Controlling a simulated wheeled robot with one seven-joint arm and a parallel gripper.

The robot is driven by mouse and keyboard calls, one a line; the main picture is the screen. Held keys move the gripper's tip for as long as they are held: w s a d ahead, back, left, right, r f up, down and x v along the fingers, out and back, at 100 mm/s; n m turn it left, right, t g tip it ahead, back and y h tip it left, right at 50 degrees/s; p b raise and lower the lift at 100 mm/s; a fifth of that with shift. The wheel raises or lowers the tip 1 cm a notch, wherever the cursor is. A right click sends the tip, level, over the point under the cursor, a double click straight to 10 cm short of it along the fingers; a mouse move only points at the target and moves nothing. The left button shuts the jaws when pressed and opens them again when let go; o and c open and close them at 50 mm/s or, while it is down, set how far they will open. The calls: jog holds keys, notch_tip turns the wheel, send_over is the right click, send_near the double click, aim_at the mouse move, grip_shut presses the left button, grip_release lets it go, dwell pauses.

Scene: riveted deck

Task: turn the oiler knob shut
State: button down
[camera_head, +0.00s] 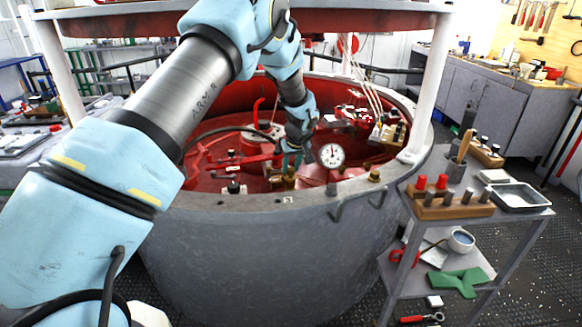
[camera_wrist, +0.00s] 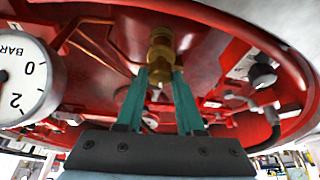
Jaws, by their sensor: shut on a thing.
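The oiler knob (camera_wrist: 161,45) is a small brass fitting near the top middle of the wrist view. My gripper (camera_wrist: 160,75) has its two teal fingers on either side of the knob's lower part and is shut on it. In the head view my gripper (camera_head: 291,160) reaches down inside the rim of the big grey drum. Brass parts show just under the fingertips there, but the knob itself is hard to make out among them. The knob's turned position cannot be told.
A white pressure gauge (camera_head: 331,155) stands close to the right of my gripper; it also shows in the wrist view (camera_wrist: 22,82). A black knob (camera_wrist: 262,76) is on the other side. The grey drum's rim (camera_head: 300,203) surrounds the red machinery. A tool cart (camera_head: 480,225) stands at right.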

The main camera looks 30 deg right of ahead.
jog(key=shift+f, duration=0.1)
jog(key=shift+a+m+h+b, duration=0.1)
jog(key=shift+m+h+b, duration=0.3)
jog(key=shift+m+b, duration=0.6)
jog(key=m+h, duration=0.1)
jog(key=m, duration=0.1)
jog(key=shift+w+a+m+g, duration=0.1)
jog(key=shift+m+g, duration=0.2)
jog(key=shift+m, duration=0.1)
jog(key=m+g+h, duration=0.1)
jog(key=m, duration=0.2)
jog(key=m+g, duration=0.1)
jog(key=m, duration=0.2)
jog(key=shift+w+a+h, duration=0.1)
jog(key=shift+h, duration=0.3)
jog(key=m+g, duration=0.1)
jog(key=m, duration=0.1)
jog(key=m+g, duration=0.1)
jog(key=m, duration=0.2)
jog(key=shift+w+m, duration=0.15)
jog(key=shift+m, duration=0.15)
jog(key=m+g+b, duration=0.1)
jog(key=m+b, duration=0.1)
jog(key=m, duration=0.2)
jog(key=shift+m+g, duration=0.4)
jog(key=c, duration=0.5)
grip_release()
jog(key=shift+w, duration=0.1)
